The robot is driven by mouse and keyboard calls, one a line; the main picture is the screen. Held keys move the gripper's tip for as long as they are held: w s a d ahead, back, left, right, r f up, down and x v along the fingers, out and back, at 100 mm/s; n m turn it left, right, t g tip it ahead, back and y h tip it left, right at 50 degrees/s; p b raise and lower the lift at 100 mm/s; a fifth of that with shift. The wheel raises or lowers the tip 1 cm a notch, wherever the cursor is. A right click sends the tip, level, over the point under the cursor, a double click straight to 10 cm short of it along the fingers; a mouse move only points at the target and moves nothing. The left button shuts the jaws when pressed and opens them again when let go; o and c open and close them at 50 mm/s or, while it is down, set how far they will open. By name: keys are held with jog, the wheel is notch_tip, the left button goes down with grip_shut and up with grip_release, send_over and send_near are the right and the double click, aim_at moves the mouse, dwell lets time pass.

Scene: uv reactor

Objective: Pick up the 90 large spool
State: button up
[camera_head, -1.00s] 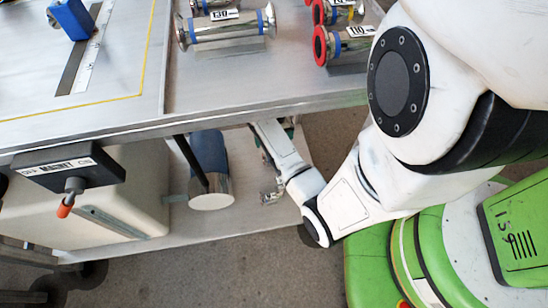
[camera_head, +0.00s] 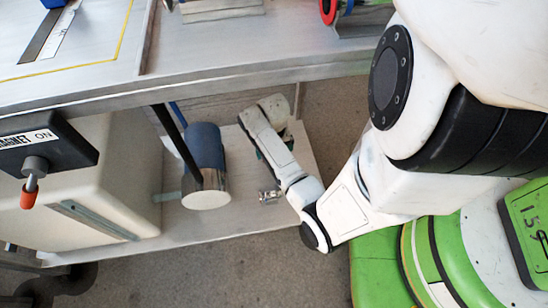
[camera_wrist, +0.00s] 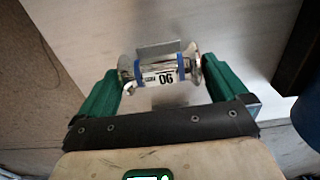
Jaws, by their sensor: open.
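The 90 large spool (camera_wrist: 158,72) is a shiny metal tube with flared ends and blue bands; its label reads upside down in the wrist view. It lies on a pale surface beside a grey upright plate. My gripper (camera_wrist: 161,66) is open, with one green finger near each flared end. Whether the fingers touch the spool I cannot tell. In the head view my forearm reaches under the bench top over the lower shelf (camera_head: 235,222), and the fingertips are hidden. A small shiny metal piece (camera_head: 268,196) lies on that shelf; I cannot tell if it is the same spool.
The bench top (camera_head: 230,50) overhangs the arm. A blue and silver cylinder (camera_head: 207,150) and a beige box (camera_head: 110,175) stand to the left on the lower level. A magnet switch box (camera_head: 45,145) juts from the front. A dark post (camera_wrist: 302,55) shows at the wrist view's right.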

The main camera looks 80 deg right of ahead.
jog(key=shift+f, duration=0.25)
jog(key=shift+c, duration=0.2)
jog(key=c, duration=0.9)
jog(key=shift+o, duration=0.2)
jog(key=shift+r, duration=0.1)
